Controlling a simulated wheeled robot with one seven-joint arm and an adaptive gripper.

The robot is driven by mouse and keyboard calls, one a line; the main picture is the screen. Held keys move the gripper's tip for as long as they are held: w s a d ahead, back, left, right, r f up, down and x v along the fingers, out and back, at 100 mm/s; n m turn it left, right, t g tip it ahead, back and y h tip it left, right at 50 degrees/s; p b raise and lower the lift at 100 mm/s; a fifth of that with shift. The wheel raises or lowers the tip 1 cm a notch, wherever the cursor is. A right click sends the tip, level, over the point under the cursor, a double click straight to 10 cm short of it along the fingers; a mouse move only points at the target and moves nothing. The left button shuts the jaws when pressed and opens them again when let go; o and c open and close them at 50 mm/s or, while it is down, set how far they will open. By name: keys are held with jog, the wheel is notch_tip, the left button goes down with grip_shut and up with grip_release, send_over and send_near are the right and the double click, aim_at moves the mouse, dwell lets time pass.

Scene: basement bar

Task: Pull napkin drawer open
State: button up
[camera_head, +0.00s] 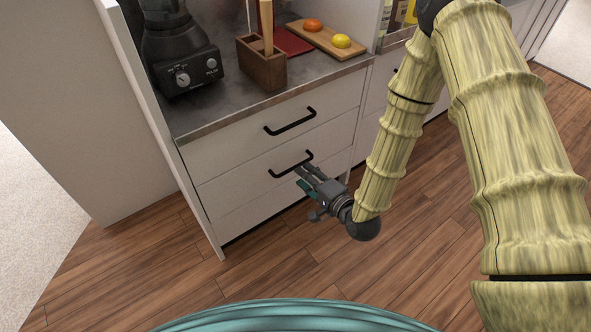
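A white cabinet with stacked drawers stands at the centre left. The top drawer (245,137) and the middle drawer (240,182) each have a black bar handle, and both look closed. No label shows which is the napkin drawer. My gripper (300,177) is in front of the middle drawer, just below the right part of its handle (291,165). Its fingers look spread apart, with nothing seen between them. I cannot tell whether a fingertip touches the handle. The bottom drawer (262,205) is partly hidden by my gripper.
On the counter are a dark blender (178,55), a wooden utensil box (262,68), a red board (288,42), and a cutting board (325,40) with an orange fruit (313,25) and a yellow fruit (341,41). The wooden floor (290,265) before the cabinet is clear.

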aim_at(295, 167)
jog(key=shift+b+x, duration=1)
jog(key=shift+x, duration=2.1)
grip_shut()
